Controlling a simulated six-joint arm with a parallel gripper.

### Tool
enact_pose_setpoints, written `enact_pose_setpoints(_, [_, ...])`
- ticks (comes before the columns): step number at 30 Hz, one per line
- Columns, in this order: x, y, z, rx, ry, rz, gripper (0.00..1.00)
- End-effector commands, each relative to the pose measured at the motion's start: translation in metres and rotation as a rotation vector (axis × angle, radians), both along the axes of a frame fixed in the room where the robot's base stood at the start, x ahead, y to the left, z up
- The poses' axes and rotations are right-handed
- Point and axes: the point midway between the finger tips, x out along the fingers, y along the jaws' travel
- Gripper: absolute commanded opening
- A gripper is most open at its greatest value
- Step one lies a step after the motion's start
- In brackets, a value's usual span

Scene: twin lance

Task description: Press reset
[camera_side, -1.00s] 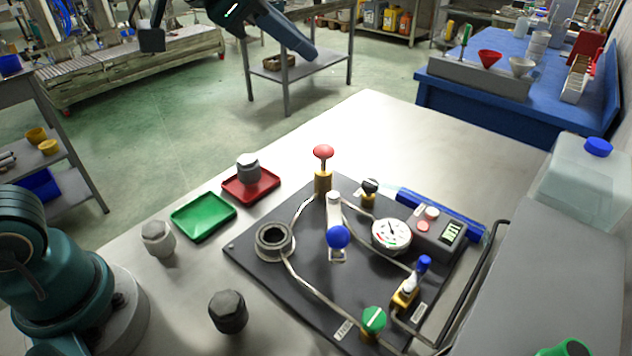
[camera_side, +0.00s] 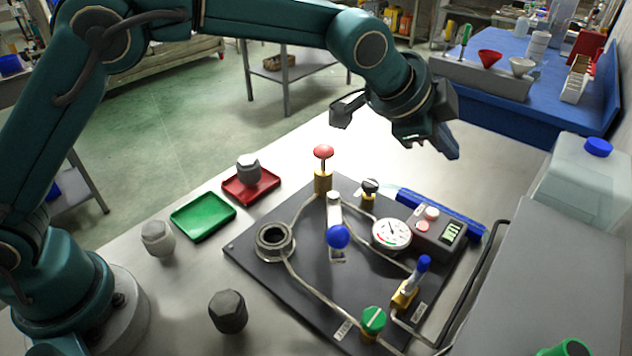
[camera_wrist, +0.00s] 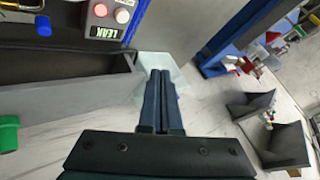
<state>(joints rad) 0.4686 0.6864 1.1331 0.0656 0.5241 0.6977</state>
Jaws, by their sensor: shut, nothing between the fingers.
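A grey control box (camera_side: 440,237) sits at the right of the black panel (camera_side: 300,305). It has a red button (camera_side: 422,227), a white button (camera_side: 432,213) and a green display (camera_side: 453,233). In the wrist view the display (camera_wrist: 104,33) reads LEAK, with the red button (camera_wrist: 100,10) and white button (camera_wrist: 122,15) above it at the top edge. I cannot read any button label. My gripper (camera_side: 450,150) is shut and empty, in the air above and beyond the box. In the wrist view its fingers (camera_wrist: 160,75) are together, right of and below the buttons.
The panel carries a gauge (camera_side: 391,234), a red-topped plunger (camera_side: 323,153), blue-handled valves (camera_side: 338,237) and a green knob (camera_side: 374,320). A black bent bar (camera_side: 474,280) rises along its right side. A clear container (camera_side: 580,180) stands farther right. Red (camera_side: 268,183) and green (camera_side: 190,228) trays lie left.

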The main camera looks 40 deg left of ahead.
Motion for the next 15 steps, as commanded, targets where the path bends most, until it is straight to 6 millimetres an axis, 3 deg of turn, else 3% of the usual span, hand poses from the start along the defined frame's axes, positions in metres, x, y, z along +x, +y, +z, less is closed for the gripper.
enact_pose_setpoints(10, [-0.001, -0.001, 0.0, -0.001, 0.0, -0.001, 0.0])
enact_pose_setpoints(15, [-0.001, 0.0, -0.011, 0.001, 0.003, 0.0, 0.0])
